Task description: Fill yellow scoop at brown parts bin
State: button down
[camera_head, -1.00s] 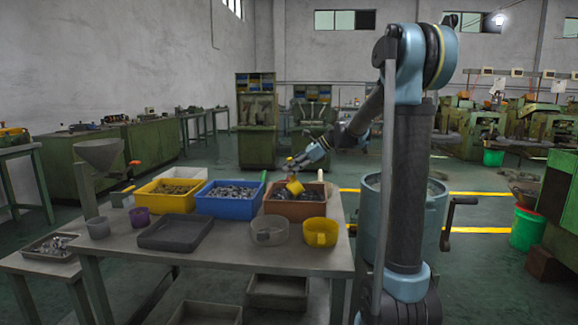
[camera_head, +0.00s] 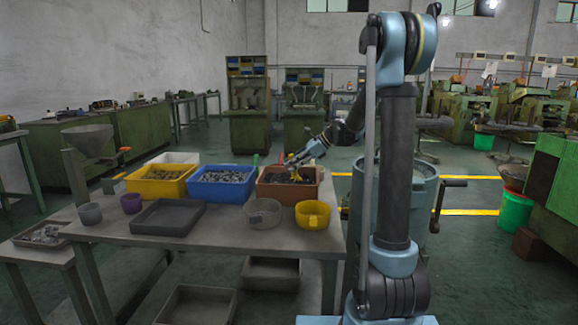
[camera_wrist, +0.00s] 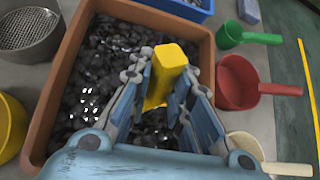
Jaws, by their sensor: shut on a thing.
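The brown parts bin (camera_head: 297,201) stands at the right end of the row of bins on the table and holds dark metal parts. It fills the middle of the wrist view (camera_wrist: 62,92). The yellow scoop (camera_wrist: 170,62) is between the fingers of my gripper (camera_wrist: 164,78), which is shut on it over the dark parts. In the head view my gripper (camera_head: 298,160) is at the bin, with a small bit of yellow showing. The scoop's lower part is hidden by the fingers, and I cannot tell whether it holds parts.
A blue bin (camera_head: 222,200) and a yellow bin (camera_head: 155,189) stand left of the brown bin. A mesh cup (camera_head: 263,214) and a yellow cup (camera_head: 313,216) stand in front. A green scoop (camera_wrist: 229,35), red scoop (camera_wrist: 238,82) and cream scoop (camera_wrist: 246,145) lie beside the bin.

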jog(key=s+a+f+n+t+h, duration=0.2)
jog(key=a+h, duration=0.1)
jog(key=h, duration=0.2)
notch_tip(320, 180, up, 11)
jog(key=a+t+h, duration=0.1)
jog(key=a+h, duration=0.1)
jog(key=shift+s, duration=0.25)
dwell(0.6)
